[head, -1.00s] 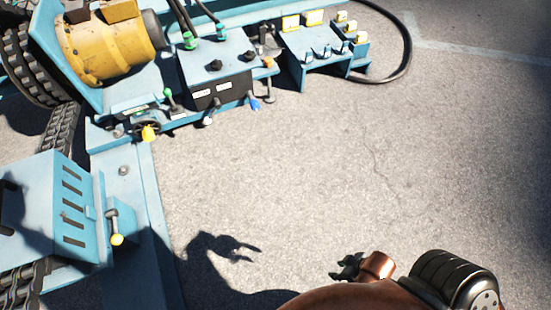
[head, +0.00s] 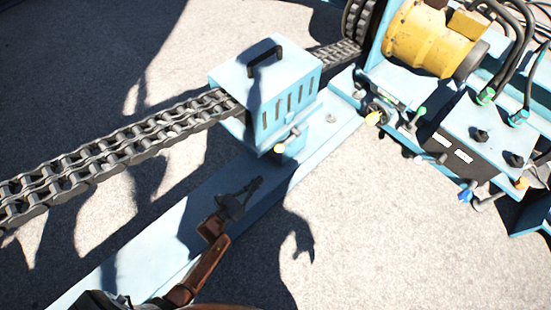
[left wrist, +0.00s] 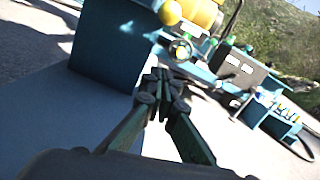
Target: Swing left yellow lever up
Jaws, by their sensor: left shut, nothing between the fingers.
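The left yellow lever is a short grey lever with a yellow knob (head: 279,149) on the side of a light-blue slotted box. It hangs downward, its knob at the lower end. My right gripper is out of view.
The light-blue box (head: 229,80) has a black handle, and a heavy chain (head: 110,150) runs into it. A second yellow knob (head: 373,118), a yellow motor (head: 425,38) and a control box (head: 470,130) stand to the right. The pavement (head: 380,230) in front is open.

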